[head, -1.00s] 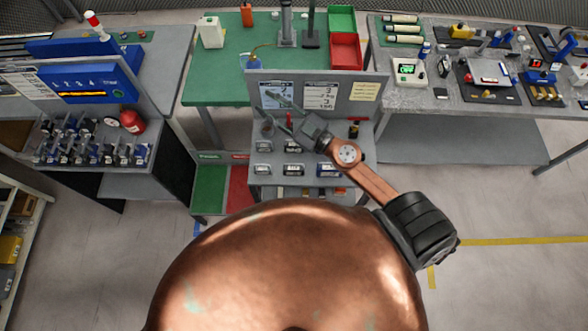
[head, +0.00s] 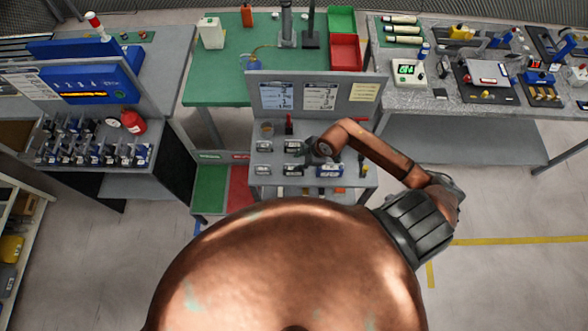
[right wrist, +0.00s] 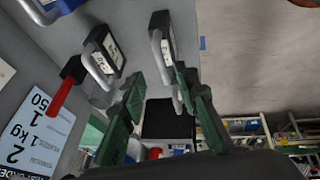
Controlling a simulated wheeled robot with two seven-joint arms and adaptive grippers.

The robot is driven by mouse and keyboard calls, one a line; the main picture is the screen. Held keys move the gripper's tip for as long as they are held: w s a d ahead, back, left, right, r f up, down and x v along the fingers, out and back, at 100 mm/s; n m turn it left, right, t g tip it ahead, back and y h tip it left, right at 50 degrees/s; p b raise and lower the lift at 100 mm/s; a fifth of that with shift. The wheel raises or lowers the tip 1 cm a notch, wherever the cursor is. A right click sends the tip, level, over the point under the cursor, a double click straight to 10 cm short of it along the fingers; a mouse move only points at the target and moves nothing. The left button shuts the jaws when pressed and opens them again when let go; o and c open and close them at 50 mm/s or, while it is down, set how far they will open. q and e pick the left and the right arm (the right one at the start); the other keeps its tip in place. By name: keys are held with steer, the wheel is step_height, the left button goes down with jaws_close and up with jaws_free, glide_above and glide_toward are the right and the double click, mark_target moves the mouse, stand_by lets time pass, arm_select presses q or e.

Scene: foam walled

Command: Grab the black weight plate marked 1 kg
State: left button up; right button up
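Several dark blocks with silver handles and white labels stand on the grey stand (head: 277,183); their markings are too small to read, so I cannot tell which is the 1 kg plate. In the right wrist view, one black handled block (right wrist: 160,30) lies just beyond the fingertips and another handled block (right wrist: 107,50) is left of it. My right gripper (head: 304,146) is low over the stand's upper row. Its green fingers (right wrist: 160,78) are apart in the right wrist view, with no held object visible. My left gripper is not in view.
A back panel with printed sheets (head: 320,96) rises behind the stand. A red-handled item (head: 289,123) stands near the panel. Green (head: 210,187) and red (head: 238,187) trays sit at the stand's left. Benches are left, behind and right; floor at right is clear.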

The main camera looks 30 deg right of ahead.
mark_target(295, 165)
steer(key=x, duration=0.4)
steer(key=shift+s+a+p, duration=0.15)
steer(key=shift+p, duration=0.2)
steer(key=shift+c, duration=0.4)
jaws_close()
steer(key=shift+r, duration=0.1)
